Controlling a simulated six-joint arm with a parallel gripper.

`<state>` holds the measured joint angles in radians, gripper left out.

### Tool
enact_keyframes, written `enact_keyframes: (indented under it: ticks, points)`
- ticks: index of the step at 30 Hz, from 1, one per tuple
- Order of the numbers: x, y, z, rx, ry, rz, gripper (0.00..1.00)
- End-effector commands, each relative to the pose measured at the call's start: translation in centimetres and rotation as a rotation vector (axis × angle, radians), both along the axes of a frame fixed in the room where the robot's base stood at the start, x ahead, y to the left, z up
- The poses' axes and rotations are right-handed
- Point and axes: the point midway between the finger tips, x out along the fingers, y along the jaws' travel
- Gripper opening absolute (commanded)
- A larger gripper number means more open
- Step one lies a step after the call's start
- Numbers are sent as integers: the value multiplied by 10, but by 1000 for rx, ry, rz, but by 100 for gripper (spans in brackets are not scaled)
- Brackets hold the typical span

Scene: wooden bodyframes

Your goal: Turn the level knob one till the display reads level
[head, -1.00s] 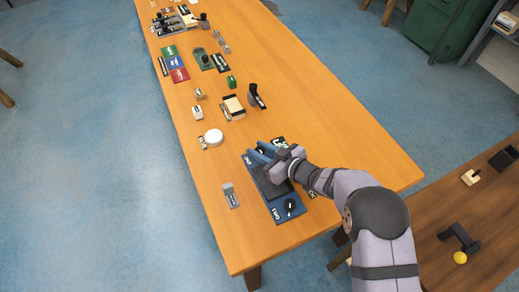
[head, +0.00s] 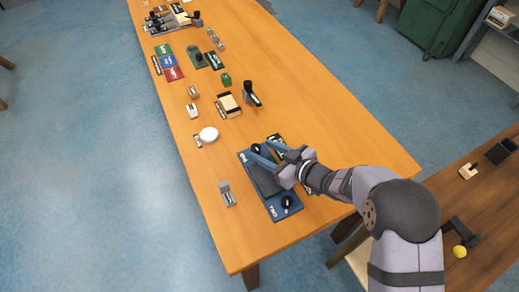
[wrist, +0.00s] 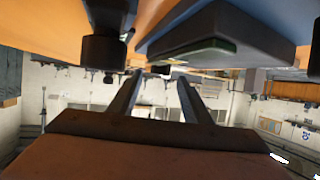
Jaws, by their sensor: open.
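A blue panel (head: 284,215) lies near the table's front end. It carries a dark raised box (head: 265,183), whose face I cannot read. A black knob (head: 257,148) stands at the panel's far end, by the white label ONE. A second black knob (head: 287,202) stands by the label TWO. My gripper (head: 260,151) is open over the far end, its two fingers spread about the first knob in the head view. In the upside-down wrist view, a black knob (wrist: 103,52) shows left of the open fingers and the dark box (wrist: 215,45) to their right; neither finger visibly grips anything.
A small grey stand (head: 227,194) and a round white piece (head: 209,134) lie to the left of the panel. A black-and-white label plate (head: 276,144) lies just past it. A black upright lever (head: 250,93) stands farther back. The table's right side is bare.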

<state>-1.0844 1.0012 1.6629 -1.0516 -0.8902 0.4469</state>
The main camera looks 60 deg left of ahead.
Motion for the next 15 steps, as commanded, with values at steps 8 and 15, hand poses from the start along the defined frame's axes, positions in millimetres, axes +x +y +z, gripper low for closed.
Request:
enact_keyframes:
  ticks: [8, 15]
  points:
    - [6, -19, 8, 0, -1, 0, 44]
    - [7, -20, 9, 0, -1, 1, 44]
